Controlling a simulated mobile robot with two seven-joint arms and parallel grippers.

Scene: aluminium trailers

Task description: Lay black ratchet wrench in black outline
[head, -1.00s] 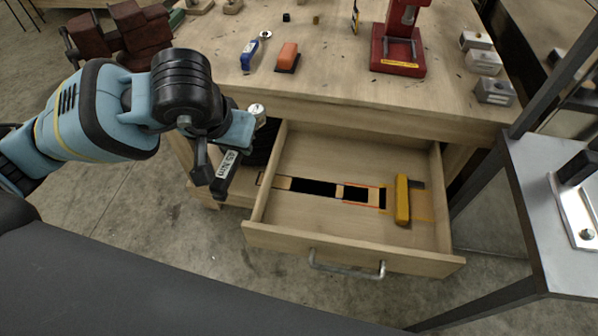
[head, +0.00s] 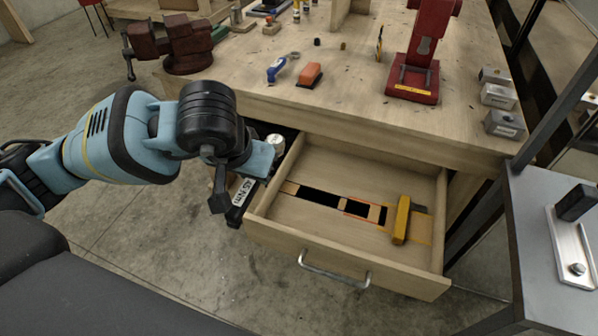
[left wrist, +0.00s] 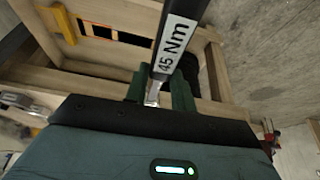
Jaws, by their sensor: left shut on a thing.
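The black ratchet wrench has a white "45 Nm" label (head: 241,193). My left gripper (left wrist: 160,90) is shut on it near its silver part. In the head view the wrench hangs tilted just left of the open drawer, outside its left wall. In the left wrist view its black handle (left wrist: 184,12) runs up from the fingers, over the drawer's edge. The black outline (head: 319,198) is a dark, long shape on the drawer floor. A second dark patch (head: 357,208) with an orange-red border lies to its right. My right gripper is not in view.
The open wooden drawer (head: 330,255) holds a yellow tool (head: 402,220) at its right. A silver-topped round thing (head: 275,142) sits by its back left corner. The bench above bears a red press (head: 413,80), a vise (head: 172,45) and an orange-handled block (head: 310,74).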

